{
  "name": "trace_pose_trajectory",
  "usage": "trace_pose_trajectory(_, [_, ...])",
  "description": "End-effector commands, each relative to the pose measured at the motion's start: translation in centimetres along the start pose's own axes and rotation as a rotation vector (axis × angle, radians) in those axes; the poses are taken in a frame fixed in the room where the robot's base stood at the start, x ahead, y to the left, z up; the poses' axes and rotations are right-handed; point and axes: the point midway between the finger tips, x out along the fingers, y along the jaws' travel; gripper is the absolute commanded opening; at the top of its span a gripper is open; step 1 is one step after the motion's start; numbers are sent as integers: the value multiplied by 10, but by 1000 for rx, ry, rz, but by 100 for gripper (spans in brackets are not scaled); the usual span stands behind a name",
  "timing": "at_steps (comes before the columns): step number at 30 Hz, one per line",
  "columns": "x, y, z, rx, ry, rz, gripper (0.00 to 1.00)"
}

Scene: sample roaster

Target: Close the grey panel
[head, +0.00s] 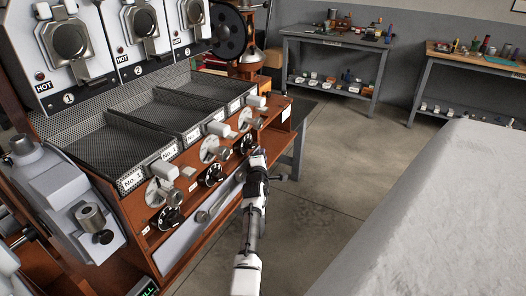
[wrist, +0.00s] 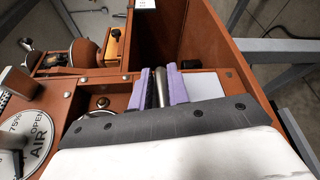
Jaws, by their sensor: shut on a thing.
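The grey panel (head: 217,200) is the long plate low on the front of the brown roaster body, with a round metal fitting (head: 203,216) on it. In the head view my arm crosses in front of its right end. My gripper (head: 257,156) is at the right end of the roaster front, near the last black dial. In the wrist view its purple fingers (wrist: 161,88) are shut on a narrow grey metal piece (wrist: 160,86). I cannot tell whether that piece belongs to the panel. A pale grey plate (wrist: 204,86) lies just right of the fingers.
Black dials (head: 210,173) and metal knobs line the roaster front. An AIR dial (wrist: 33,137) is left of my gripper. Mesh trays (head: 120,145) lie above. Two workbenches (head: 335,38) (head: 470,60) stand behind. A large grey surface (head: 430,225) fills the right; floor between is clear.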

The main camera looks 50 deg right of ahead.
Motion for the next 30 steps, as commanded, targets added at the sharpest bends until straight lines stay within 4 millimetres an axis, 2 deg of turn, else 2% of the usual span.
trace_pose_trajectory(1, [-1,-9,-9,-7,12,-15,0])
trace_pose_trajectory(2, [-1,-8,-9,-7,12,-15,0])
trace_pose_trajectory(3, [-1,-8,-9,-6,12,-15,21])
trace_pose_trajectory(6, [-1,-8,-8,-5,11,-13,34])
trace_pose_trajectory(30, [0,3,-3,0,5,5,35])
